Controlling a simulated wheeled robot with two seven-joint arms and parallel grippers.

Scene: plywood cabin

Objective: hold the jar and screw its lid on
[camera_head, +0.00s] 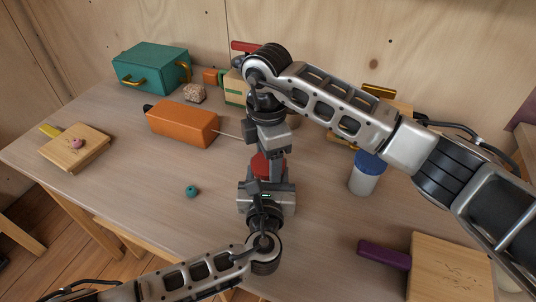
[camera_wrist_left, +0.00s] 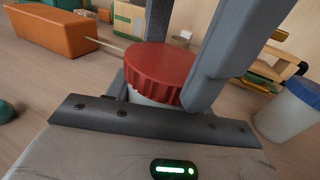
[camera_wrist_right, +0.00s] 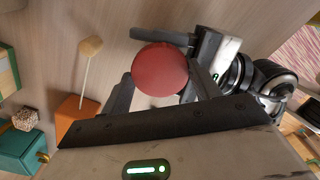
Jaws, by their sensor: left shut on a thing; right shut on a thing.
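The jar has a white body (camera_wrist_left: 142,98) and a red lid (camera_wrist_left: 160,70) on top. In the head view the lid (camera_head: 261,164) is partly hidden by my grippers. My left gripper (camera_head: 267,183) is shut around the jar body from the near side. My right gripper (camera_wrist_right: 160,85) comes from above and is shut on the red lid, with one finger on either side. The lid looks level on the jar, with a little white showing below its rim. I cannot tell how far it is threaded on.
A white jar with a blue lid (camera_head: 367,172) stands to the right. An orange box (camera_head: 182,123) and a teal case (camera_head: 152,67) are at left. A small teal ball (camera_head: 191,191) lies left of my left gripper. Wooden boards lie at left (camera_head: 74,148) and front right (camera_head: 450,268).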

